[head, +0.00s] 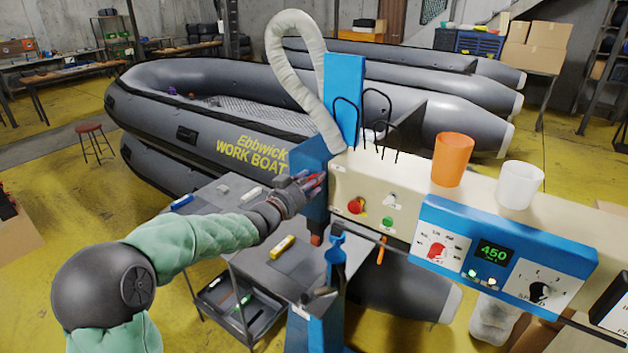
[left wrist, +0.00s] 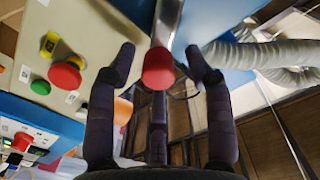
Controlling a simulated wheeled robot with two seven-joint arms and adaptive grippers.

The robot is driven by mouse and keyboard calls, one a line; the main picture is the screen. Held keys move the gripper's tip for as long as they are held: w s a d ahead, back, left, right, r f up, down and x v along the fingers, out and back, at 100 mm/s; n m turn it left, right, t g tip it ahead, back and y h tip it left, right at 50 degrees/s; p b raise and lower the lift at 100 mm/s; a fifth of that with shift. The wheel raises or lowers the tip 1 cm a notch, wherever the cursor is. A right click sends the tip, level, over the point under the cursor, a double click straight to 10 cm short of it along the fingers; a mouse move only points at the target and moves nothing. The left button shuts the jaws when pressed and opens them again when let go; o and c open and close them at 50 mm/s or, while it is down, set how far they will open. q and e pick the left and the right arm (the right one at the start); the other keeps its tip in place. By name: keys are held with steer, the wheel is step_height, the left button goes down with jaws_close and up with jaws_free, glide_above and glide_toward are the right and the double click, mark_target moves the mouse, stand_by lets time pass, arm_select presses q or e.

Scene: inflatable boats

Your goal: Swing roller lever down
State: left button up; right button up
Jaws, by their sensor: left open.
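The roller lever shows in the left wrist view as a metal bar with a red knob (left wrist: 158,69) at its end. My left gripper (left wrist: 158,60) is open, with one finger on each side of the knob and visible gaps between them. In the head view my left gripper (head: 313,182) is at the left end of the cream and blue machine (head: 395,180), in front of its blue column. Red shows among its fingers there, and the lever itself is mostly hidden. My right gripper is in neither view.
The machine front carries a red button (head: 355,206), a green button (head: 387,222) and a blue control panel (head: 500,262). A grey tool table (head: 285,265) stands below my left arm. A pale hose (head: 296,75) loops above, and inflatable boats (head: 240,100) lie behind.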

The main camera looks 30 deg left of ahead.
arm_select(q)
steer(key=shift+w+d, duration=0.1)
steer(key=shift+w, duration=0.55)
jaws_close()
steer(key=shift+f+b, duration=0.1)
steer(key=shift+b, duration=0.3)
